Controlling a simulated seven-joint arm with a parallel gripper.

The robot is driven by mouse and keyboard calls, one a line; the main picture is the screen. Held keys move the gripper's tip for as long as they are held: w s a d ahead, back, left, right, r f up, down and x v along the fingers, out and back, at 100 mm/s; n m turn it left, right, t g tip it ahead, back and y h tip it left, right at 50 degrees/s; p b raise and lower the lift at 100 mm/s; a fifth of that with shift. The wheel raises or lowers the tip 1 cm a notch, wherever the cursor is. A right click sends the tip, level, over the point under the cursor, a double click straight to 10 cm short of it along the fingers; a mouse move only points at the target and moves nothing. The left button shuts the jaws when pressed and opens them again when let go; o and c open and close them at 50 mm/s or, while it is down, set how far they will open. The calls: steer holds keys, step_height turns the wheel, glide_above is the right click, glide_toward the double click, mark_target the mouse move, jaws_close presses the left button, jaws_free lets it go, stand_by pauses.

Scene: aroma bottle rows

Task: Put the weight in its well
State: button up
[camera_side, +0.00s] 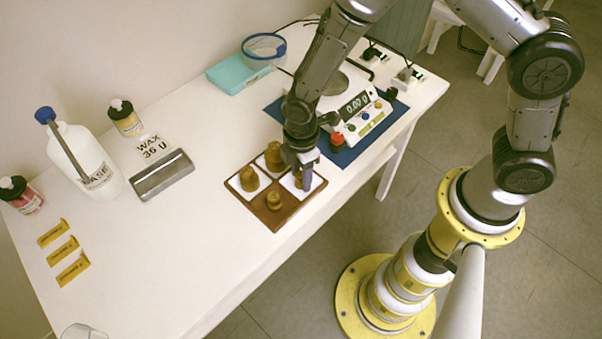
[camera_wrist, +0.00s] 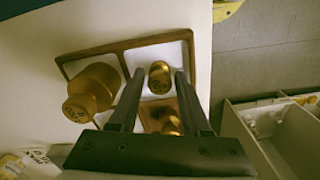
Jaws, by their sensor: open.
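The wooden tray (camera_side: 255,213) has white-floored wells and holds several brass weights; its rim shows in the wrist view (camera_wrist: 115,48). My gripper (camera_side: 302,178) is open and low over the tray's right well. Its fingertips (camera_wrist: 160,73) stand on either side of a small weight (camera_wrist: 159,77), with a gap showing. That weight looks upright on the white floor; whether it is fully seated is unclear. A larger weight (camera_side: 249,178) stands in the left well, another (camera_side: 274,156) at the back, and a small one (camera_side: 273,200) at the front corner.
A scale (camera_side: 350,108) reading 0.00 stands on a blue mat behind the tray, with a red knob (camera_side: 337,139) close to my gripper.

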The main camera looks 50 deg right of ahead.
step_height(320, 180, up, 11)
step_height(320, 180, up, 9)
steer(key=m+t, duration=0.2)
steer(key=m, duration=0.2)
glide_above(301, 174)
steer(key=s+d, duration=0.2)
steer(key=d, duration=0.3)
steer(key=s+d+r+m+t, duration=0.1)
steer(key=s+d+r+m, duration=0.3)
steer(key=s, duration=0.3)
steer(key=s+d+r+m+t, duration=0.2)
steer(key=s+d+r+m, duration=0.3)
steer(key=s+d+m, duration=0.1)
steer(key=shift+s+d+r+m+t, duration=0.3)
steer(key=shift+s+d+m, duration=0.15)
steer(key=shift+s, duration=0.6)
